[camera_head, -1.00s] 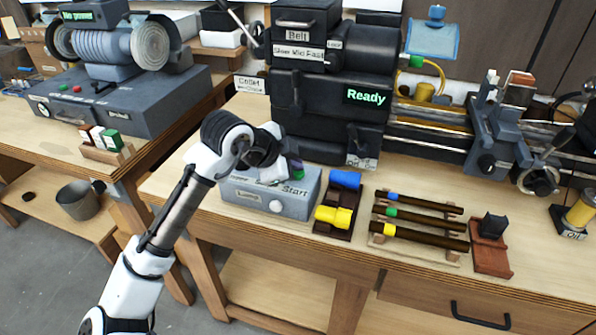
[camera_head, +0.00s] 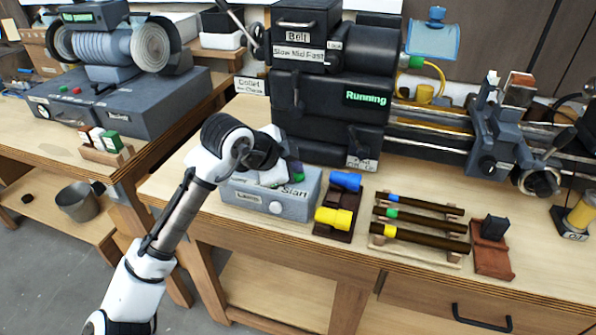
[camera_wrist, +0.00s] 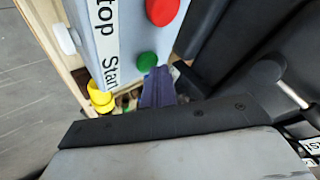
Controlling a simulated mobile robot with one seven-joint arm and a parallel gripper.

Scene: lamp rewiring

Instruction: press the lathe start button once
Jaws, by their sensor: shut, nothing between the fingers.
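The grey control box (camera_head: 255,198) with the Stop and Start labels stands at the front of the lathe bench. Its green button (camera_head: 298,178) is beside the Start label, and the wrist view shows it too (camera_wrist: 148,62), with a red button (camera_wrist: 162,10) next to it. My gripper (camera_wrist: 158,73) is shut and empty, its fingertips right beside the green button. I cannot tell whether they touch it. In the head view my wrist hides part of the box top. The lathe display (camera_head: 366,97) reads "Running" in green.
Right of the box lie a dark rack with blue and yellow pieces (camera_head: 335,218), several dark rods on a wooden holder (camera_head: 418,228) and a reddish block (camera_head: 492,260). The lathe body (camera_head: 325,115) rises behind. A grinder (camera_head: 110,45) stands on the left bench.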

